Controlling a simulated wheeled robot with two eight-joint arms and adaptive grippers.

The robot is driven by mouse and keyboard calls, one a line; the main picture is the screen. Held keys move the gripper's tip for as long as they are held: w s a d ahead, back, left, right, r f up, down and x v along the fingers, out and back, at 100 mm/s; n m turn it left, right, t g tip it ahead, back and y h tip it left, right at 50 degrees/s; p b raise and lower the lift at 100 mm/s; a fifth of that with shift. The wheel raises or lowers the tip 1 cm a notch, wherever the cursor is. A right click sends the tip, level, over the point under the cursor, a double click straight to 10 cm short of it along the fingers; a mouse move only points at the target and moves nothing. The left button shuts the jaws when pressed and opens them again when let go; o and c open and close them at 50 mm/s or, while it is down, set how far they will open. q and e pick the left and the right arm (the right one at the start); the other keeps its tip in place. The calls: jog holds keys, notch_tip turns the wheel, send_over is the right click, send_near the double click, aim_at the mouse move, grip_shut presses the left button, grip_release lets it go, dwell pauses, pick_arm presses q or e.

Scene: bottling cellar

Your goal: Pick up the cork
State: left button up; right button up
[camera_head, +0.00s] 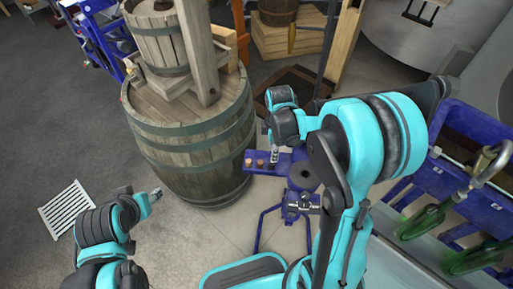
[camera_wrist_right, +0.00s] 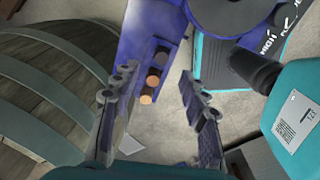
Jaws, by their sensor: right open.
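Several small corks stand in a row on a narrow blue shelf (camera_head: 284,161) of a blue stand. In the head view an orange-brown cork (camera_head: 248,163) is at the left end, with another cork (camera_head: 260,164) beside it. In the right wrist view a light tan cork (camera_wrist_right: 147,99), a brown cork (camera_wrist_right: 154,79) and a dark one (camera_wrist_right: 161,56) show in the gap between the fingers. My right gripper (camera_wrist_right: 158,78) is open and empty above the row; contact with any cork cannot be told. My left gripper (camera_head: 156,195) is far left of the shelf, its jaws too small to read.
A large wooden barrel (camera_head: 195,150) stands close left of the shelf, with a smaller wooden vessel (camera_head: 160,45) on top. A blue rack with green bottles (camera_head: 420,219) is at the right. A white slatted grate (camera_head: 68,209) lies on the floor at left.

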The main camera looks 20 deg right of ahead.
jog(key=b, duration=0.4)
send_over(272, 168)
jog(key=shift+n, duration=0.3)
notch_tip(272, 168, down, 8)
jog(key=shift+a+f, duration=0.1)
jog(key=c, duration=0.8)
